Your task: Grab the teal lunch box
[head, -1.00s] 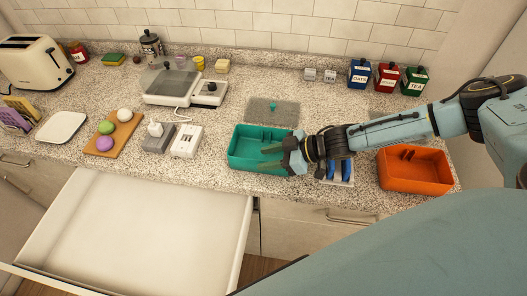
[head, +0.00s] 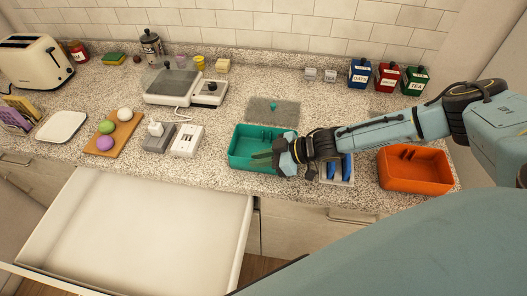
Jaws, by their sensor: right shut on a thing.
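My right gripper (head: 264,156) reaches in from the right over the box's right part. Its fingers are close together and shut on the box, at its right or front-right wall. The exact contact is partly hidden by the gripper itself. The box appears to rest on the counter. My left gripper is not in view.
An orange box (head: 415,170) stands to the right, and a holder with blue items (head: 338,168) sits under my right wrist. A grey mat (head: 273,112) with a small teal piece lies behind the lunch box. A white drawer (head: 135,225) is open at the front left.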

